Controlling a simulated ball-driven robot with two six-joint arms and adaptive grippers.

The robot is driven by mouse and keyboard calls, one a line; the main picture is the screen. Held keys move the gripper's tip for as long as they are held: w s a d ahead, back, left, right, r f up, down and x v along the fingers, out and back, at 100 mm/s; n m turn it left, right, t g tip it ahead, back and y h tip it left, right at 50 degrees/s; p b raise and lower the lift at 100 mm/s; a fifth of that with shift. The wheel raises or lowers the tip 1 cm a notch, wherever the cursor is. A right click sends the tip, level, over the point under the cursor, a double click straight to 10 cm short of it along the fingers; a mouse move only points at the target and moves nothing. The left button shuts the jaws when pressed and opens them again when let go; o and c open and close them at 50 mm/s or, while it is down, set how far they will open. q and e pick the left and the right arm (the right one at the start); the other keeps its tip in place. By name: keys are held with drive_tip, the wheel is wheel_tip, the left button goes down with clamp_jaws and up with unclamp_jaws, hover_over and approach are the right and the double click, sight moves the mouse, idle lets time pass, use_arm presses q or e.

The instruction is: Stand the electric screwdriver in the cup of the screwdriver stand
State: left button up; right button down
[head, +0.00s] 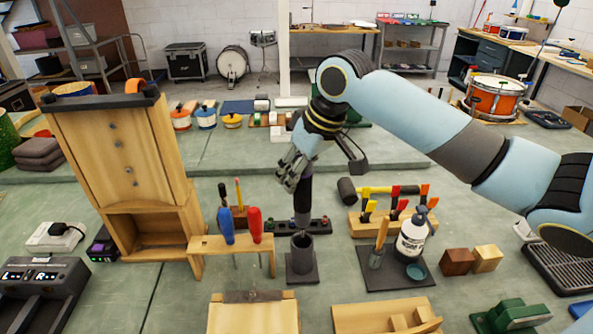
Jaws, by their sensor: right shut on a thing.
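My right gripper (302,176) is shut on the dark electric screwdriver (302,205), which hangs upright with its lower end down. The screwdriver's lower end shows right at the cup's mouth (301,241). I cannot tell whether it is just above the rim or a little inside. The gripper hides the screwdriver's upper end. My left gripper is not in view.
A wooden rack with a blue screwdriver (226,225) and a red one (255,224) stands close left of the stand. A black strip (322,225) lies behind. Wooden blocks are in front.

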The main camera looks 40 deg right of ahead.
sight(296, 212)
drive_tip(key=shift+f, duration=0.1)
idle(0.3)
drive_tip(key=shift+f+b, duration=2.05)
drive_tip(key=shift+f, duration=2.75)
drive_tip(key=c, duration=0.9)
unclamp_jaws()
drive_tip(key=shift+c, duration=0.2)
drive_tip(key=v, duration=1.2)
